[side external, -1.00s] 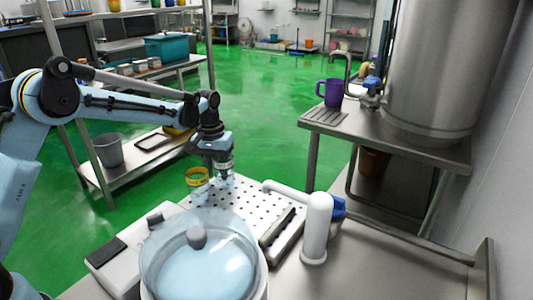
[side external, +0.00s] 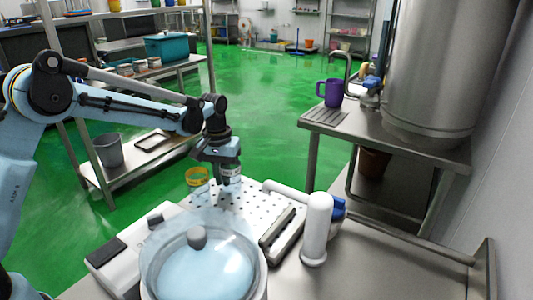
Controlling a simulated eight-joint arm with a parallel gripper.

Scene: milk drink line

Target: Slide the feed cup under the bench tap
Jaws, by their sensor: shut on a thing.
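My gripper (side external: 229,178) points down over the perforated plate, at the end of my pale blue arm. Its jaws are shut on a small clear cup with a pale band (side external: 232,171), which I take to be the feed cup. The cup is mostly hidden by the jaws, and I cannot tell whether its base touches the plate. The bench tap (side external: 317,230) is a white upright cylinder with a blue part on its right side. Its white spout (side external: 286,192) reaches left and ends a little to the right of my gripper.
A clear vessel with a yellow band (side external: 198,177) is just left of my gripper. A large lidded bowl (side external: 204,265) fills the near bench. A grey ridged block (side external: 283,237) lies left of the tap. The perforated plate (side external: 258,210) is partly bare. A purple mug (side external: 331,92) stands further off.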

